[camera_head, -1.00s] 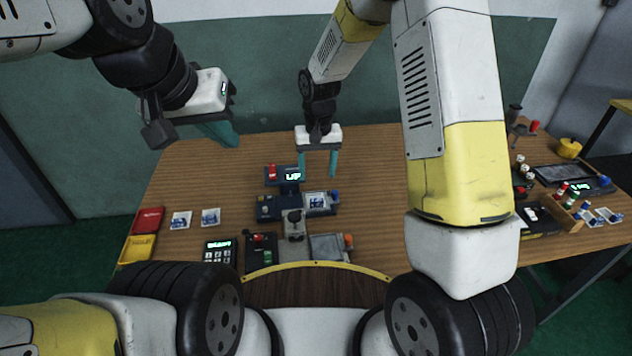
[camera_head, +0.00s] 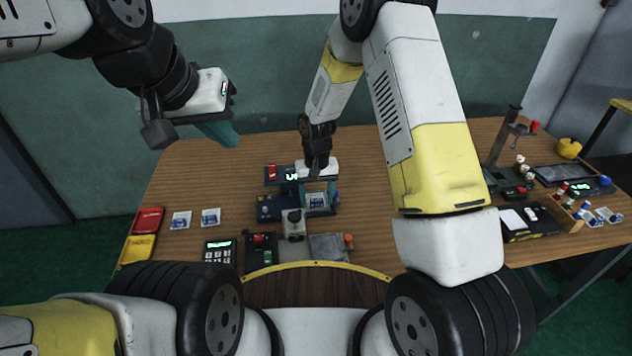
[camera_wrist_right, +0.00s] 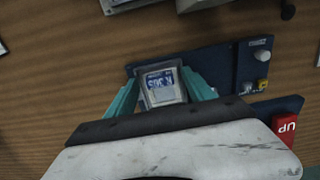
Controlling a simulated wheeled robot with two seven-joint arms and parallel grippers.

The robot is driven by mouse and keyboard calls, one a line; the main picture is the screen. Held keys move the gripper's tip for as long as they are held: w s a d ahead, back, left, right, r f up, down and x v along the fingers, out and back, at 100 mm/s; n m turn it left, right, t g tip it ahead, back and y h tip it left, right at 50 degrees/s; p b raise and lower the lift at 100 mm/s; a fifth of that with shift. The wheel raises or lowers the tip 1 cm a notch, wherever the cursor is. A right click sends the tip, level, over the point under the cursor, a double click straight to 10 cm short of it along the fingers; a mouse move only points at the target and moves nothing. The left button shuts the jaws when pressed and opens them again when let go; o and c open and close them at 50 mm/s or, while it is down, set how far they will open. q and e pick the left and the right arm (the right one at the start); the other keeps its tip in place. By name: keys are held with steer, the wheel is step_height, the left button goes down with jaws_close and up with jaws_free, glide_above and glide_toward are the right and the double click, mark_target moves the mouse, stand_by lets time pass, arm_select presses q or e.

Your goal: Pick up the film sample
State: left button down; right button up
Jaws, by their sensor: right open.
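The film sample (camera_head: 316,201), a small clear packet with a blue and white label, lies on the right part of the blue fixture (camera_head: 268,208) mid-table. It also shows in the right wrist view (camera_wrist_right: 161,84). My right gripper (camera_head: 318,194) is low over it, with its teal fingers open, one on each side of the sample. Whether the fingers touch it I cannot tell. My left gripper (camera_head: 222,133) hangs above the back left of the table, away from the sample. Its fingers overlap in the view, so their opening is unclear.
Two similar packets (camera_head: 181,221) (camera_head: 211,217) lie at left, near a red tray (camera_head: 148,219) and a yellow tray (camera_head: 137,249). A keypad (camera_head: 219,251) and a press-like device (camera_head: 293,224) stand in front of the fixture. Bottles and instruments crowd the right end.

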jaws_close()
steer(key=shift+r, duration=0.1)
